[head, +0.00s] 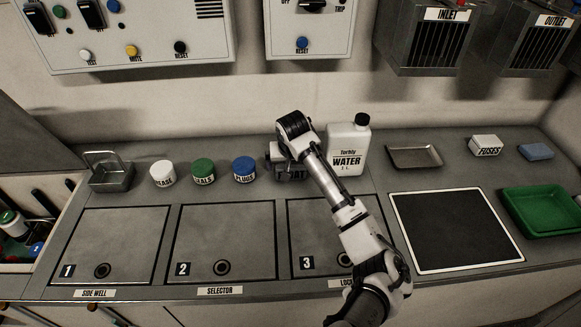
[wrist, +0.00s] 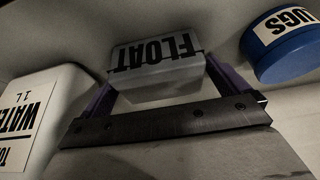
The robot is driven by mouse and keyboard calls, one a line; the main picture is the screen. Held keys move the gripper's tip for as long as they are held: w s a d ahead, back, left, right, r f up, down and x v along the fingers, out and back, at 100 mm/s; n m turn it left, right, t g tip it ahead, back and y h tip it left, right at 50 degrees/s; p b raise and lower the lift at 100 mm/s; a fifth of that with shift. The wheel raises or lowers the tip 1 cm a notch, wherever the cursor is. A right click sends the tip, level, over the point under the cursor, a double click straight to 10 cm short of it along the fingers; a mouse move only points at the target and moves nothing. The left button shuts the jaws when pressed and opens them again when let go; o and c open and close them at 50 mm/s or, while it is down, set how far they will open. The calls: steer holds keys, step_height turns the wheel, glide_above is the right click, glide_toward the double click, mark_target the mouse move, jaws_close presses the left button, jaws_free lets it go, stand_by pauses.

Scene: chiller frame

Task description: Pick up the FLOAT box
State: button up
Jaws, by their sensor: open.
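The FLOAT box (head: 297,175) stands on the counter between the blue-lidded PLUGS jar (head: 244,169) and the white WATER jug (head: 348,150). My arm hides much of it in the head view. In the wrist view the pale FLOAT box (wrist: 155,72) shows upside down, its dark lettering towards the camera. My gripper (head: 281,158) is at the box, and its jaws are open. In the wrist view its two purple fingers (wrist: 166,88) stand on either side of the box. I cannot tell whether they touch it.
The WATER jug (wrist: 38,115) and PLUGS jar (wrist: 284,45) flank the gripper closely. White (head: 162,174) and green (head: 203,171) jars stand further left, with a metal basket (head: 111,177). A metal tray (head: 414,157) lies right. The dark mat (head: 453,230) is clear.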

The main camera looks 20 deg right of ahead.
steer(key=c, duration=1)
steer(key=shift+r, duration=0.1)
